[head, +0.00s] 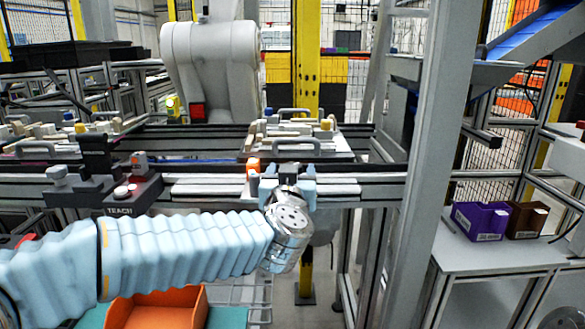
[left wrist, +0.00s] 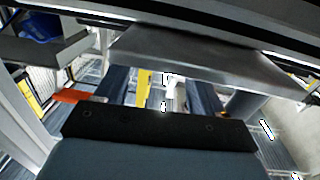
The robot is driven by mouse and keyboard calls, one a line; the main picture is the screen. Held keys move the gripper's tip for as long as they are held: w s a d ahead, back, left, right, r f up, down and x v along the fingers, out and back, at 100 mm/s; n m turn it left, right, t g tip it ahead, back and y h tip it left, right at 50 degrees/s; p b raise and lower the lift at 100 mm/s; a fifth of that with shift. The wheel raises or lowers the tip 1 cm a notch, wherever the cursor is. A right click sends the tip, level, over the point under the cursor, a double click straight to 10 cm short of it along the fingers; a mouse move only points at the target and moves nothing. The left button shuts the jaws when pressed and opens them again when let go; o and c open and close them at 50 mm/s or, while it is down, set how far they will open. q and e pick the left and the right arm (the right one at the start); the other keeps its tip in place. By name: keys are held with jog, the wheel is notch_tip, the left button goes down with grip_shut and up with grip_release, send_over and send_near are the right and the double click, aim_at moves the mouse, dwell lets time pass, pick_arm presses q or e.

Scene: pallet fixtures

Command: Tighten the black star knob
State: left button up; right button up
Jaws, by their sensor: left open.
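My left gripper (head: 287,178) is at the front rail of the pallet line in the head view, at the end of my light blue sleeved arm. In the left wrist view, the two blue-grey fingers of my left gripper (left wrist: 160,84) stand apart with nothing held between them. A grey metal plate (left wrist: 195,55) lies just beyond the fingertips there. A pallet fixture (head: 308,146) with a grey handle sits behind the gripper. I cannot make out the black star knob in either view; the gripper and fixture parts may hide it. My right gripper is not in view.
An orange block (head: 253,165) is close to the left of the gripper. A TEACH box (head: 128,195) with buttons is mounted on the rail further left. A thick grey post (head: 425,150) stands to the right. A purple bin (head: 480,220) stands on the right-hand table.

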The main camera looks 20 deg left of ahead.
pick_arm(q)
jog(key=v, duration=0.9)
jog(key=shift+s, duration=0.3)
